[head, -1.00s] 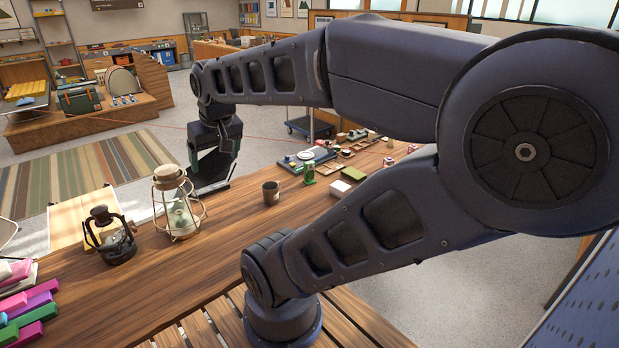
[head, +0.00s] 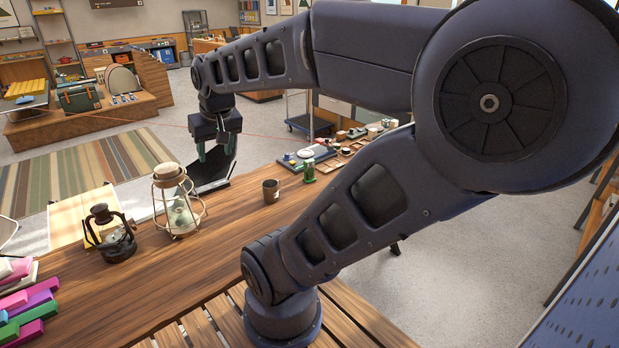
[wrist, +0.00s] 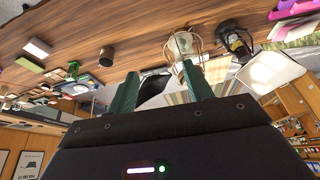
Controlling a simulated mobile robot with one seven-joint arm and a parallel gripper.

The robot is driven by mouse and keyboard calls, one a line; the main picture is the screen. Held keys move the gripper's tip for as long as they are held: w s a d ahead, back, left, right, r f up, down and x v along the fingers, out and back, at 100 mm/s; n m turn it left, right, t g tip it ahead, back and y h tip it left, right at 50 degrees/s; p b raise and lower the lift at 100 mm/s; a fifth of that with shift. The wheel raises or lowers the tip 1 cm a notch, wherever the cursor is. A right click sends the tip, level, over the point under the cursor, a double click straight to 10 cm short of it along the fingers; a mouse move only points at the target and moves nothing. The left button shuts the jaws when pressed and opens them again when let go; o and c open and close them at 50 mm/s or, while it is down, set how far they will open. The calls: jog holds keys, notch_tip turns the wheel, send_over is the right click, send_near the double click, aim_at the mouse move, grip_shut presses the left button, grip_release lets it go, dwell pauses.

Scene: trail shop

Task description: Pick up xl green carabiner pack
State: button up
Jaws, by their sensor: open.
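A small upright green item (head: 309,171) stands on the wooden table beside a dark mug (head: 270,191). It may be the green carabiner pack, but no label can be read. The green item also shows in the wrist view (wrist: 73,70), at the left. My gripper (head: 215,156) is in the air beyond the wire lantern (head: 178,204), left of the green item and apart from it. In the wrist view its green fingers (wrist: 160,74) are spread with nothing between them.
A black lantern (head: 110,236) stands left of the wire lantern. Colourful packs (head: 28,305) lie at the front left. Small goods and trays (head: 335,160) crowd the table's far right. The wooden table (head: 200,262) is clear in front of the mug.

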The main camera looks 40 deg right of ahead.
jog(key=w+d+f+m, duration=0.2)
jog(key=w+d+m, duration=0.3)
jog(key=w+d, duration=0.5)
jog(key=m+g+h, duration=0.4)
jog(key=m+g, duration=0.1)
jog(key=m, duration=1)
send_over(306, 161)
jog(key=a, duration=0.2)
jog(key=f, duration=2.4)
jog(key=shift+w+f, duration=0.25)
jog(key=shift+f, duration=0.1)
jog(key=x, duration=0.5)
jog(key=shift+d+f, duration=0.15)
jog(key=shift+s+d+x, duration=0.1)
jog(key=shift+s+x, duration=0.05)
jog(key=shift+x, duration=0.7)
jog(key=shift+s+d+x, duration=0.1)
jog(key=shift+s+x, duration=0.1)
jog(key=shift+x, duration=0.65)
jog(key=shift+s+x, duration=0.15)
jog(key=shift+x, duration=0.7)
jog(key=shift+c, duration=0.4)
